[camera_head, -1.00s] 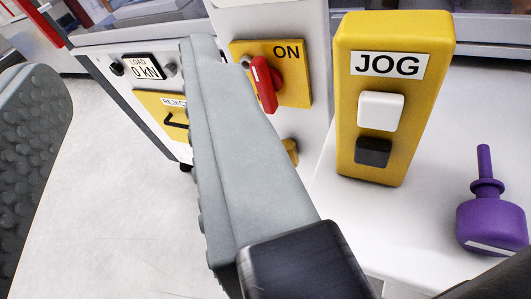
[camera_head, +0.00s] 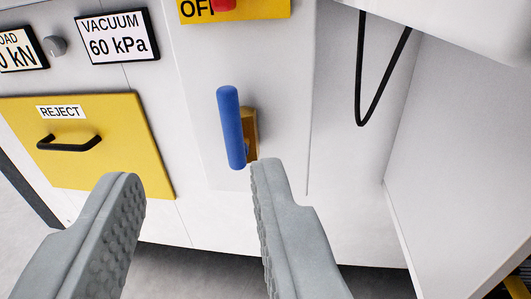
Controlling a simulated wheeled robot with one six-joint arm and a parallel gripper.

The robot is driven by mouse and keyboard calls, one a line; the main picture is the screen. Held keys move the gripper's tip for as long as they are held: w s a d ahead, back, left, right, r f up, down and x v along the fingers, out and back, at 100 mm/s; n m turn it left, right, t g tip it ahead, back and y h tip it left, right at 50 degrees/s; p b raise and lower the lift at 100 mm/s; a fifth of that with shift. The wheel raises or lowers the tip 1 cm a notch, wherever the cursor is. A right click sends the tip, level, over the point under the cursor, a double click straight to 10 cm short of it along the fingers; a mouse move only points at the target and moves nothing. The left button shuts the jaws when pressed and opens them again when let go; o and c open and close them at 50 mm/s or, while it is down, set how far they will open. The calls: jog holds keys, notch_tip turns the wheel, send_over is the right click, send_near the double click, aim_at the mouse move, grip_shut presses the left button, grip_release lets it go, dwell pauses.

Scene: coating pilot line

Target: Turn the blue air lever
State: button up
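The blue air lever (camera_head: 231,128) is a rounded bar on a brass-coloured mount (camera_head: 251,134) on the white cabinet front. It stands nearly upright, tilted slightly with its top to the left. My gripper (camera_head: 198,172) is open, with its two grey ribbed fingers wide apart and nothing between them. In the picture the lever's lower end lies above the gap, close to the right fingertip. I cannot tell whether that fingertip touches the mount or lever.
A yellow REJECT drawer (camera_head: 130,165) with a black handle is at left. Above it are a VACUUM 60 kPa display (camera_head: 117,36) and a grey knob (camera_head: 55,46). A yellow switch plate (camera_head: 262,10) is at the top. A black cable loop (camera_head: 362,115) hangs at right.

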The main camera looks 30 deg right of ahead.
aim_at(228, 108)
jog(key=shift+h, duration=0.5)
jog(key=f+x, duration=0.1)
jog(key=x, duration=0.4)
jog(key=f+x, duration=0.1)
jog(key=x, duration=0.5)
jog(key=f+x, duration=0.1)
jog(key=x, duration=0.4)
jog(key=shift+w+d+f, duration=0.1)
jog(key=shift+w+d, duration=0.1)
jog(key=shift+d, duration=0.15)
grip_shut()
